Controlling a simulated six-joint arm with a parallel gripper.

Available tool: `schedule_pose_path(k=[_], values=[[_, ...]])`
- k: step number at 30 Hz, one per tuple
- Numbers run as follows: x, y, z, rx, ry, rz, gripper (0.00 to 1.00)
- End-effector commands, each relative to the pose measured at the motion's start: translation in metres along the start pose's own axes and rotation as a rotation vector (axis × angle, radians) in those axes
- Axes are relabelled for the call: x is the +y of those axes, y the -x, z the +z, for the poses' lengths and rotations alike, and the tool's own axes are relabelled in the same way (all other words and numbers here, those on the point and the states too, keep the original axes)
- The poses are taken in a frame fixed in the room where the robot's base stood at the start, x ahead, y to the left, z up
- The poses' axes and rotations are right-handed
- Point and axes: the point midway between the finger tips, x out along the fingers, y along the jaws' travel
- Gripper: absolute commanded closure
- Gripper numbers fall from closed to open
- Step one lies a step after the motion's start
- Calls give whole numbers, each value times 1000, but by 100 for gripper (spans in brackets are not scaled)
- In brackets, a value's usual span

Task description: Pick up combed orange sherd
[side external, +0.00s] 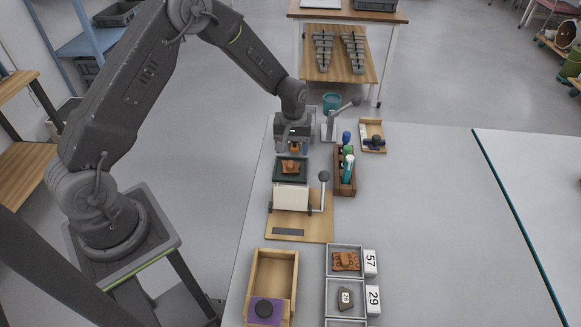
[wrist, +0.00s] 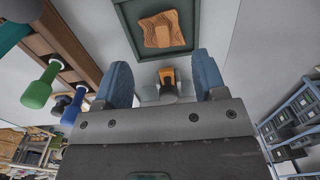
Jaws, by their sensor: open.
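An orange sherd (side external: 290,167) with a raised lighter block lies in a dark green tray (side external: 277,177) on a white stand. In the wrist view this sherd (wrist: 155,32) shows fine lines along its edges, and the green tray (wrist: 125,15) frames it. A second orange sherd (side external: 345,261) lies in a grey compartment by the 57 card; its surface is too small to read. My gripper (side external: 293,149) is open just behind the tray. In the wrist view its blue fingers (wrist: 163,82) are apart, with the sherd beyond them, not between them.
A small orange and dark part (wrist: 168,76) shows between the fingers. A wooden rack (side external: 345,184) with green and blue-handled tools and a lever (side external: 323,177) stand right of the tray. A wooden box (side external: 271,270) and a grey sherd (side external: 345,298) are nearer. The table's right side is clear.

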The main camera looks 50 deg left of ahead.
Motion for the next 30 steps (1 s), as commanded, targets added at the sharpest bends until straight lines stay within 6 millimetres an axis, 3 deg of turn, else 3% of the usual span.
schedule_pose_path(k=[8, 17, 26, 30], values=[[0, -22, 1, 0, 0, 0, 35], [-2, -62, 3, -1, -1, 0, 35], [-1, -66, 3, 1, -1, 2, 35], [-1, -66, 3, 1, -1, 2, 49]])
